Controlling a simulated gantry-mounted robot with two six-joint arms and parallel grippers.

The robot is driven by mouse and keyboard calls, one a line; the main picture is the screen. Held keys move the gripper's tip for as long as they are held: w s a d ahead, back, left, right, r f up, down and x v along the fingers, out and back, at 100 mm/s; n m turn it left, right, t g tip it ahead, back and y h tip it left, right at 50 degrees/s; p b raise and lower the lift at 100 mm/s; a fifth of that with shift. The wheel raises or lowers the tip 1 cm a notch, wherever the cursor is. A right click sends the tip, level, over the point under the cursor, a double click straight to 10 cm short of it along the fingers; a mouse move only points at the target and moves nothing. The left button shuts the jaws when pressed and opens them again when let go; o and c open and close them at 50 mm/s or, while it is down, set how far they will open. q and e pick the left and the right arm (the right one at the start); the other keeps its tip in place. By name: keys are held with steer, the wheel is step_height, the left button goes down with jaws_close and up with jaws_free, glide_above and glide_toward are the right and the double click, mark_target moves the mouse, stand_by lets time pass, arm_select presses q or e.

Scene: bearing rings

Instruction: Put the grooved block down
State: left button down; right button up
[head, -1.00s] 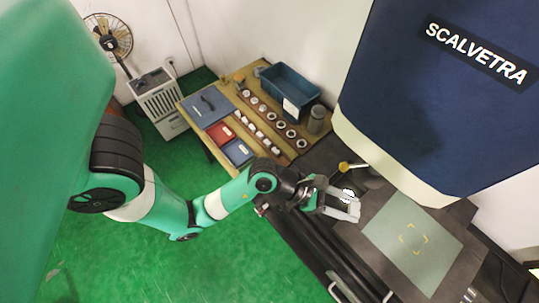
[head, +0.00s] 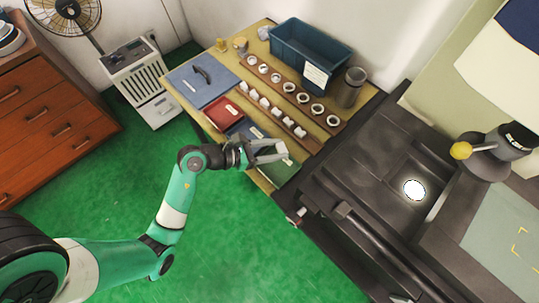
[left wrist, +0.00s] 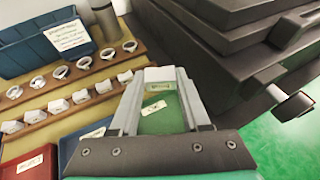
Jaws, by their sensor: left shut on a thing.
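My left gripper (head: 276,152) is shut on a small pale block, the grooved block (head: 282,147), at its fingertips. In the left wrist view the grooved block (left wrist: 160,74) sits between the two finger ends, its end face toward the camera with a small label-like mark; its groove cannot be made out. The gripper is over the near end of the wooden table, above a green tray (left wrist: 165,119) with a white label. In the head view the green tray (head: 282,171) is partly hidden by the gripper. My right gripper is out of view.
A blue tray (head: 243,128) and a red tray (head: 222,111) lie beside the green one. Several white blocks (head: 276,113) stand in a row, with rings on a brown rail (head: 290,88) behind. A blue bin (head: 310,60) stands at the back. A dark machine (head: 365,170) borders the table.

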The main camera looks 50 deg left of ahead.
mark_target(272, 168)
arm_select(q)
steer(key=f, duration=0.1)
steer(key=a+f+b, duration=0.1)
steer(key=f, duration=0.1)
steer(key=shift+f, duration=0.15)
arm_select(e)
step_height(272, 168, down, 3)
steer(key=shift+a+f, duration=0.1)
arm_select(q)
step_height(272, 168, down, 10)
steer(key=b, duration=0.7)
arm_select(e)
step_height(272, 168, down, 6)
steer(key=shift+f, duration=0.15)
arm_select(q)
steer(key=shift+c, duration=1.8)
jaws_free()
steer(key=shift+a+f, duration=0.1)
